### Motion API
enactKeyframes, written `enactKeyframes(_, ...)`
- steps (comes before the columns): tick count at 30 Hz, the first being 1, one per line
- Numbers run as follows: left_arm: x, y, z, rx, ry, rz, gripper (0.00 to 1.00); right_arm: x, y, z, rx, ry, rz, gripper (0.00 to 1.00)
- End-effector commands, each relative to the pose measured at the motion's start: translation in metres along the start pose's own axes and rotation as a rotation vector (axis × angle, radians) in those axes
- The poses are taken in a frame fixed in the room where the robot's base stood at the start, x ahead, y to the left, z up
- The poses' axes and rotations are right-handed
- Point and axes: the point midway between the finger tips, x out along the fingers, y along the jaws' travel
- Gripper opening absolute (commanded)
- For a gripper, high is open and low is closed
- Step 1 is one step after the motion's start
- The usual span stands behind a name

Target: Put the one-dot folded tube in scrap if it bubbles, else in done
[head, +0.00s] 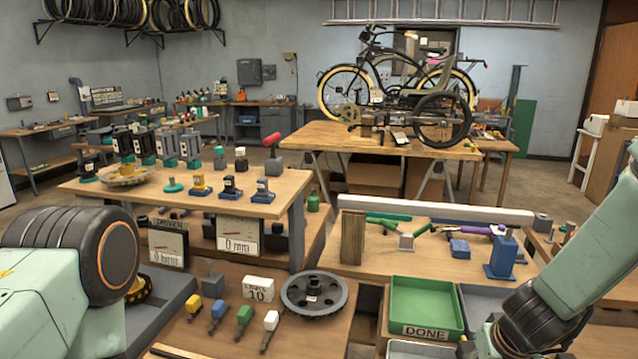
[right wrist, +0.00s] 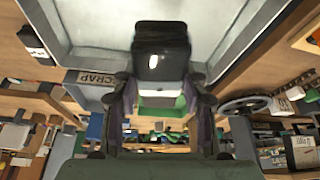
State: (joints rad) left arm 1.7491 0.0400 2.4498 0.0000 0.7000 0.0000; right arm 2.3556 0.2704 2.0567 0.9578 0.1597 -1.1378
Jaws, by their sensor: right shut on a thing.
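My right gripper (right wrist: 159,88) is shut on a glossy black block (right wrist: 161,48) with a pale band below it, seen in the right wrist view. It looks like the folded tube; I cannot make out any dots or bubbles. In the head view the green done tray (head: 426,297) stands at the lower right and looks empty. A grey tray (head: 484,302) is beside it, partly behind my right arm. My left arm reaches in at left, but its gripper is not visible.
A raised shelf (head: 285,209) at left carries several dark and coloured parts. Gauges reading 0 mm (head: 238,235) stand below it. A black wheel (head: 314,294) and several coloured-headed tools lie on the front bench. A blue block (head: 502,255) stands behind the trays.

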Motion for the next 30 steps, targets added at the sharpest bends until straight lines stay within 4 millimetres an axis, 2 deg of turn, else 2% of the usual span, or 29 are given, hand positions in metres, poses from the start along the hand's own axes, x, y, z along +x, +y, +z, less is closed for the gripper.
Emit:
enactKeyframes(1,0.009,0.0,0.0,0.0,0.0,0.0,0.4,0.004,-0.005,0.003,-0.038,-0.001,-0.015,0.02)
enactKeyframes(8,0.034,0.0,0.0,0.0,0.001,0.0,0.4,0.006,-0.033,0.019,-0.273,-0.014,-0.109,0.02)
enactKeyframes(18,0.084,-0.001,0.0,0.0,0.001,0.0,0.4,0.005,-0.084,0.06,-0.756,-0.001,-0.302,0.02)
enactKeyframes(24,0.097,-0.001,0.0,0.0,0.001,0.0,0.4,0.001,-0.097,0.075,-0.912,0.014,-0.366,0.02)
enactKeyframes(30,0.097,-0.001,0.0,0.0,0.001,0.0,0.4,-0.002,-0.1,0.078,-0.948,0.019,-0.381,0.02)
